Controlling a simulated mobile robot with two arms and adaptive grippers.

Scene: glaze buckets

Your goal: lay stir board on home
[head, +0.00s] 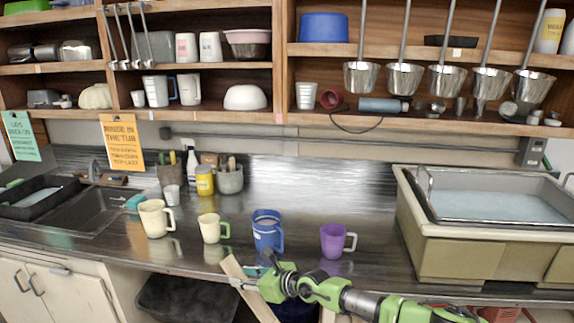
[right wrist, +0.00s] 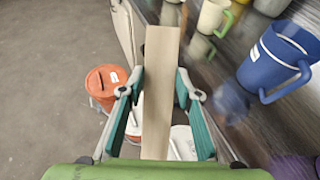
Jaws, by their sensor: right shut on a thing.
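The stir board is a long, flat, pale wooden board (head: 238,272). It slants near the counter's front edge in the head view, and it runs up the middle of the right wrist view (right wrist: 161,60). My right gripper (head: 262,280) is shut on the board, with its teal fingers (right wrist: 160,92) on both sides of it. The board's lower end is partly hidden by my arm in the head view. My left gripper is not in view. I cannot tell which place is home.
A cream mug (head: 154,219), a smaller cream mug (head: 210,229), a blue jug (head: 267,232) and a purple mug (head: 332,241) stand along the counter. A large basin (head: 440,245) is at right. An orange lidded bucket (right wrist: 103,78) stands on the floor.

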